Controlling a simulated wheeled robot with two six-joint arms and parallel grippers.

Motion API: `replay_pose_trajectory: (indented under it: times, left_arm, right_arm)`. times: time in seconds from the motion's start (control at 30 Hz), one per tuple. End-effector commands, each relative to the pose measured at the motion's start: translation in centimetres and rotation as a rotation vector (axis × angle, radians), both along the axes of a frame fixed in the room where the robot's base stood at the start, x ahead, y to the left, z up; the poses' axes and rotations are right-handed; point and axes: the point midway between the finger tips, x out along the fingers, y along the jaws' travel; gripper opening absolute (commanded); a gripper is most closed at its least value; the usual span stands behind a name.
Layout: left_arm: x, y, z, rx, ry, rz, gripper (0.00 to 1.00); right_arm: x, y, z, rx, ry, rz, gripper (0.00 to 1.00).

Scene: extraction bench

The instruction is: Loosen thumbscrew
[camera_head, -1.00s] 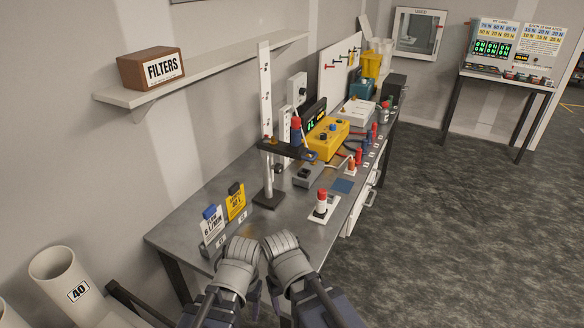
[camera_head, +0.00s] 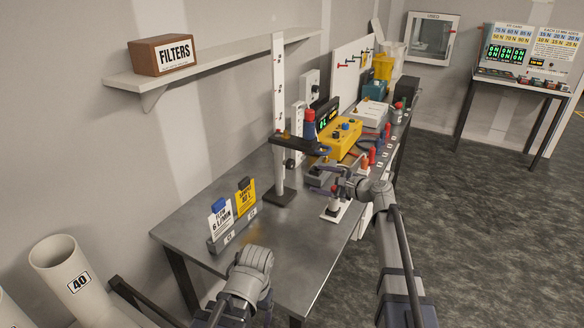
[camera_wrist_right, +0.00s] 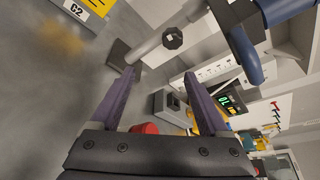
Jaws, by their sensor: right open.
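The thumbscrew, a black knob (camera_wrist_right: 173,38), sits on the pale post (camera_wrist_right: 155,47) of the stand, just beyond my right fingertips in the right wrist view. It also shows small on the post in the head view (camera_head: 290,163). My right gripper (camera_wrist_right: 160,73) is open, with nothing between its fingertips, and points at the post. In the head view my right gripper (camera_head: 321,178) is over the right side of the bench, right of the post. My left gripper (camera_head: 250,270) hangs at the bench's near edge; its fingers are hidden.
A red-capped piece (camera_head: 335,195) stands under my right gripper. A grey box (camera_wrist_right: 170,105) is near its right finger. Flow cards (camera_head: 220,222) stand left; the bench between is clear.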

Motion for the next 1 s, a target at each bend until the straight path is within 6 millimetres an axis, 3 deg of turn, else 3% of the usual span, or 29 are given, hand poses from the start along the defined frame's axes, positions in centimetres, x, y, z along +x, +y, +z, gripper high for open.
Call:
replay_pose_trajectory:
  times: [0.17, 0.7, 1.0]
  left_arm:
    - [0.0, 0.0, 0.0, 0.0, 0.0, 0.0, 0.79]
    - [0.0, 0.0, 0.0, 0.0, 0.0, 0.0, 0.79]
    - [0.0, 0.0, -0.3, 0.0, 0.0, 0.0, 0.79]
  right_arm:
    - [1.0, 0.9, 0.0, -0.003, 0.0, 0.003, 0.79]
    - [8.5, 7.2, 0.0, -0.004, 0.0, 0.007, 0.79]
    - [10.0, 8.6, -0.4, -0.004, -0.001, 0.005, 0.79]
